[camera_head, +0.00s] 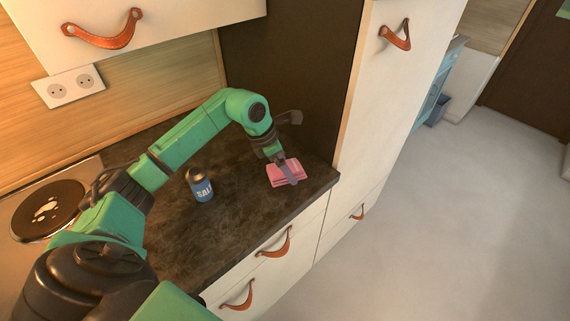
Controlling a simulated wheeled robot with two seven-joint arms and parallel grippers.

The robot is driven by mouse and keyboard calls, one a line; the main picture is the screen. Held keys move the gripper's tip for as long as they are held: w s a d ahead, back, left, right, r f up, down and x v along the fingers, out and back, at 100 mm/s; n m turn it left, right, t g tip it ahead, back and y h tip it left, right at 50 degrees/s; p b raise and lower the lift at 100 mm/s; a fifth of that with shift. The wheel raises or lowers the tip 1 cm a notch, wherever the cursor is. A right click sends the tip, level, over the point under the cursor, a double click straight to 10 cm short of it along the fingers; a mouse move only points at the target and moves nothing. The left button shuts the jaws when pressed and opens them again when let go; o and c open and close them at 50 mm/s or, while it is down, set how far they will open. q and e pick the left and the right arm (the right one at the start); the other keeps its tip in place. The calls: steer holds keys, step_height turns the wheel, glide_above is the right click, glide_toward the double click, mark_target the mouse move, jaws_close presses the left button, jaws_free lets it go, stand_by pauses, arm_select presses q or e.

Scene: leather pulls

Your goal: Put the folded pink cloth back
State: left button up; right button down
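The folded pink cloth (275,177) lies on the dark countertop, near its right end and close to the front edge. My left gripper (290,178) reaches down onto the cloth from above, with a grey finger across its middle. The finger hides part of the cloth. I cannot tell whether the fingers are closed on it or only touching it. My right gripper is not in view.
A blue salt shaker (203,190) stands on the countertop (235,225) left of the cloth. A dark round hob plate (45,212) with pale spots is at the left. White drawers (262,268) with orange leather pulls are below; a tall white cabinet (365,125) stands right.

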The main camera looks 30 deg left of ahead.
arm_select(q)
steer(key=shift+r, duration=0.3)
steer(key=b+v, duration=0.1)
steer(key=v, duration=1)
steer(key=shift+a+r+b, duration=0.2)
steer(key=shift+r+b, duration=0.05)
steer(key=shift+b, duration=0.1)
steer(key=shift+s, duration=0.1)
